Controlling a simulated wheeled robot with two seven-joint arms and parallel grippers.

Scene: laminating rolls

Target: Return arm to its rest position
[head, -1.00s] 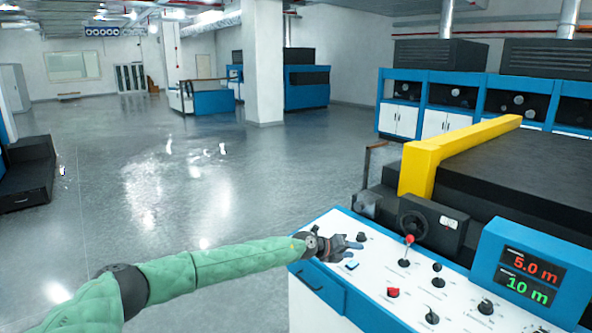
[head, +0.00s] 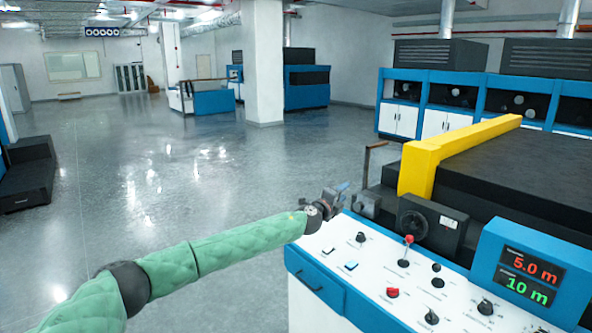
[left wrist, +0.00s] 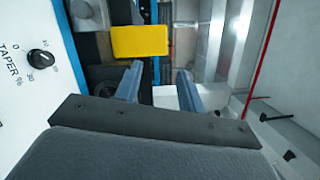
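My left arm, in a green quilted sleeve, comes in from the lower left in the head view. Its gripper (head: 341,190) is above the far left corner of the white control panel (head: 375,285), clear of the knobs. In the left wrist view the two blue-grey fingers (left wrist: 158,82) stand apart with nothing held between them. The panel's edge with a black taper knob (left wrist: 40,59) shows at the left of that view. My right gripper is not in view.
A display (head: 528,276) reads 5.0 m and 10 m. Behind are a black handwheel (head: 413,225) and a yellow machine frame (head: 420,171). The floor (head: 200,190) to the left is open.

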